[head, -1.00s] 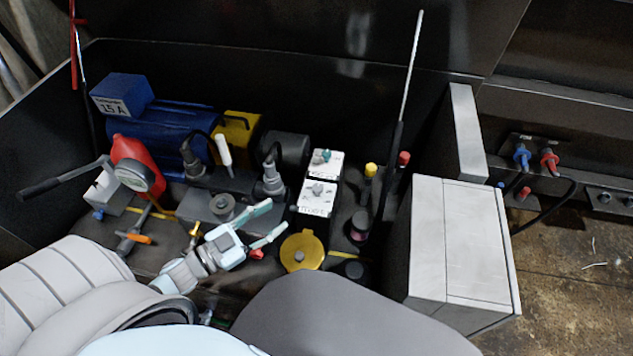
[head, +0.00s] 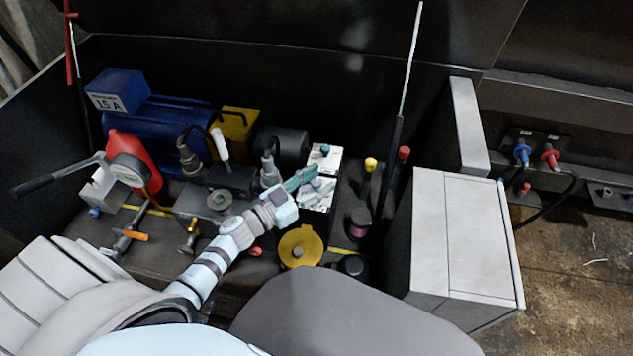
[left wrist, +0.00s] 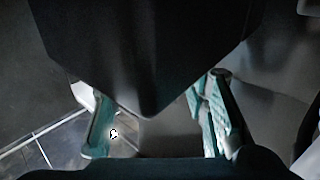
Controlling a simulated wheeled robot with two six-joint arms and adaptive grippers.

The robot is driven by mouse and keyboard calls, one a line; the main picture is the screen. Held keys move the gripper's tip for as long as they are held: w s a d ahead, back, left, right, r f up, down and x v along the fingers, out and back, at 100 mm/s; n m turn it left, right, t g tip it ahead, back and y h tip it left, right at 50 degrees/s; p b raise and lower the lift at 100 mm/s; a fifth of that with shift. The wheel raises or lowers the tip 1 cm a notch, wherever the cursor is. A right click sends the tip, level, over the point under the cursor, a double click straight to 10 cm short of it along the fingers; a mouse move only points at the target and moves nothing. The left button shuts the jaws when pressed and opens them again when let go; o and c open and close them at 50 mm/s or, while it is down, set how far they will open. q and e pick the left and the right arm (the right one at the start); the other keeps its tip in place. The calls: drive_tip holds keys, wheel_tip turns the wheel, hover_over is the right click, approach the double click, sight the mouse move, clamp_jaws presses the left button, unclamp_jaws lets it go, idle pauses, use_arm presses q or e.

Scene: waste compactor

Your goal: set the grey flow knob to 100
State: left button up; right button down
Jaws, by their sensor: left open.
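Two small white valve boxes stand side by side behind the yellow round cap. The nearer box (head: 317,203) is the one that bore a grey knob a second ago; my left gripper (head: 313,183) now covers most of it. The grey knob is largely hidden between or under the fingers, so I cannot tell its setting or whether they touch it. The farther box (head: 331,161) carries a teal knob (head: 325,150). My left gripper is open, and its two teal fingers also show spread apart in the left wrist view (left wrist: 160,122). My right gripper is out of view.
A yellow round cap (head: 300,247) lies in front of the boxes. A tall thin rod (head: 400,110) and yellow and red knobs stand to the right. A blue motor (head: 165,127) and black plugs crowd the left. A grey cabinet (head: 440,235) blocks the right side.

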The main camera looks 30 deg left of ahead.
use_arm(q)
clamp_jaws()
drive_tip(key=shift+a+m+g+h, duration=0.1)
drive_tip(key=shift+m+g+h, duration=0.2)
drive_tip(key=shift+m+h, duration=0.2)
drive_tip(key=shift+w+m+g+h, duration=0.1)
drive_tip(key=shift+m+g+h, duration=0.5)
drive_tip(key=shift+h, duration=0.4)
drive_tip(key=m+g+h+b, duration=0.2)
drive_tip(key=shift+f+h, duration=0.2)
drive_tip(key=shift+h, duration=0.1)
drive_tip(key=shift+r+m+g, duration=0.15)
drive_tip(key=shift+m+g, duration=0.15)
drive_tip(key=shift+m, duration=0.1)
drive_tip(key=shift+h, duration=0.3)
unclamp_jaws()
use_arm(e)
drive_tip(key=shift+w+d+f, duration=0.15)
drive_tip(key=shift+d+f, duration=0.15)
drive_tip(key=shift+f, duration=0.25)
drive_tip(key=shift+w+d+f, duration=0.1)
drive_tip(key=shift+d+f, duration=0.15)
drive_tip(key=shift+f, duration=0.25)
